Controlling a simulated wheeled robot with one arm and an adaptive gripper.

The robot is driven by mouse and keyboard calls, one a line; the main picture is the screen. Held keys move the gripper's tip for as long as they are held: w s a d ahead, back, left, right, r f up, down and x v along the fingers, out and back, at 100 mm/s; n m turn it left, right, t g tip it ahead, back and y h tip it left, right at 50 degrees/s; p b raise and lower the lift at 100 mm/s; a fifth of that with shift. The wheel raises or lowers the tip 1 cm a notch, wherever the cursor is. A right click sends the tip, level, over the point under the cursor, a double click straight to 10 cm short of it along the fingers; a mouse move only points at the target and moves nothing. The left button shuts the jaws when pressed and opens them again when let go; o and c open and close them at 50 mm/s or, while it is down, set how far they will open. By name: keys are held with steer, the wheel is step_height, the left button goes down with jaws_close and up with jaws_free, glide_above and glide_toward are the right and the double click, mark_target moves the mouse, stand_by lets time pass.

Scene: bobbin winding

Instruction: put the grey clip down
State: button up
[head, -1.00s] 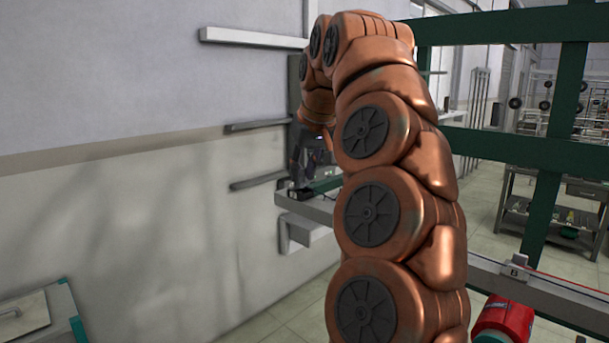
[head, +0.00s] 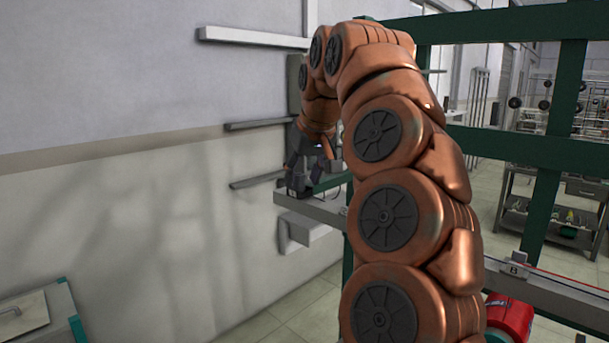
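My gripper (head: 303,186) is small and dark at the far end of my copper arm. It points down, low over or at the left end of a pale grey ledge (head: 322,208) by the wall. Its fingertips blend into dark shapes there, so I cannot tell whether they are open or shut. I cannot make out the grey clip; it may be hidden at the fingers or too small and dark to see.
A green frame (head: 500,146) stands right of my arm. Its lower rail carries a pale block marked B (head: 514,270), above a red spool (head: 510,318). Narrow shelves (head: 252,36) stick out along the wall. A green-edged case (head: 62,305) is at lower left.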

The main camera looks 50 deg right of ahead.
steer(key=shift+r, duration=0.1)
steer(key=shift+r, duration=0.2)
steer(key=shift+v, duration=2.3)
steer(key=shift+s+r, duration=0.1)
steer(key=shift+s, duration=0.1)
steer(key=s+a+b, duration=0.1)
steer(key=s+a, duration=0.4)
steer(key=s, duration=0.5)
steer(key=shift+s, duration=0.4)
